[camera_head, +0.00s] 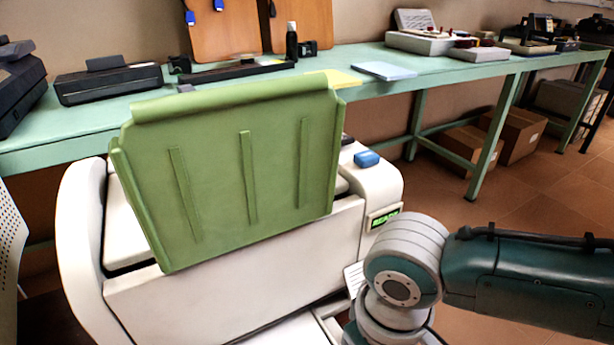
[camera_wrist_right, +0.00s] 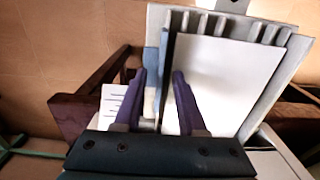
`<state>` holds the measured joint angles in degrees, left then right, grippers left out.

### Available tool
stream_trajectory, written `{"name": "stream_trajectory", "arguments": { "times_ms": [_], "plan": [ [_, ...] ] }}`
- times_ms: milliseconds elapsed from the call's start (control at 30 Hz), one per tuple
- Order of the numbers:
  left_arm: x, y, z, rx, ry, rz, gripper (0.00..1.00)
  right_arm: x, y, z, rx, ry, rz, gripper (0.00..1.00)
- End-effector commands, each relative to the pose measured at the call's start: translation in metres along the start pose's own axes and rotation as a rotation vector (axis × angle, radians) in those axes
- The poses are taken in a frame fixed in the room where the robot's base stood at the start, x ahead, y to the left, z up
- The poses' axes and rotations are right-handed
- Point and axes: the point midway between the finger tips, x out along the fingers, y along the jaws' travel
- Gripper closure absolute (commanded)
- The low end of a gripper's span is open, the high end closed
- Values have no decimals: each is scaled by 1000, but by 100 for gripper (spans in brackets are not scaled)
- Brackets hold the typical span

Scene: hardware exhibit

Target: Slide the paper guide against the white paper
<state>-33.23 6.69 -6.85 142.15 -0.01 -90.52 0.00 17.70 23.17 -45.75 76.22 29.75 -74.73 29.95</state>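In the right wrist view, the white paper (camera_wrist_right: 222,75) lies on a grey ribbed tray (camera_wrist_right: 290,50). The upright blue paper guide (camera_wrist_right: 168,55) stands along the paper's left edge; I cannot tell whether it touches the paper. My right gripper (camera_wrist_right: 160,78) has two purple fingers, spread apart, one on each side of the guide. The right finger overlaps the paper in this view. In the head view, the white machine (camera_head: 240,260) carries a raised green ribbed panel (camera_head: 225,165). The paper, the guide and my right gripper are hidden there. My left gripper is not in view.
A long green bench (camera_head: 360,75) runs behind the machine, with devices and a light blue pad (camera_head: 384,71) on it. A blue item (camera_head: 366,158) and a lit READY display (camera_head: 385,216) are on the machine's right side.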

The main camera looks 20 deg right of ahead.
Motion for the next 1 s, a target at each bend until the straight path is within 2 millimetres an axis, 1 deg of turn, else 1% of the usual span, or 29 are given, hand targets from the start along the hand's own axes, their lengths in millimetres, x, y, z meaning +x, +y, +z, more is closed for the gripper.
{"name": "stream_trajectory", "arguments": {
  "times_ms": [67, 100, 433, 1000],
  "plan": [
    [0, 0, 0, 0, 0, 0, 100, 0, 0, 0, 0, 0, 0, 60],
    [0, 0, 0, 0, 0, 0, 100, 0, 0, 0, 0, 0, 0, 62],
    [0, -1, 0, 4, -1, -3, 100, -1, 0, 0, 0, 0, 0, 99],
    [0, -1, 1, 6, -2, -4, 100, 0, 0, 0, 0, 0, 0, 100]
  ]
}}
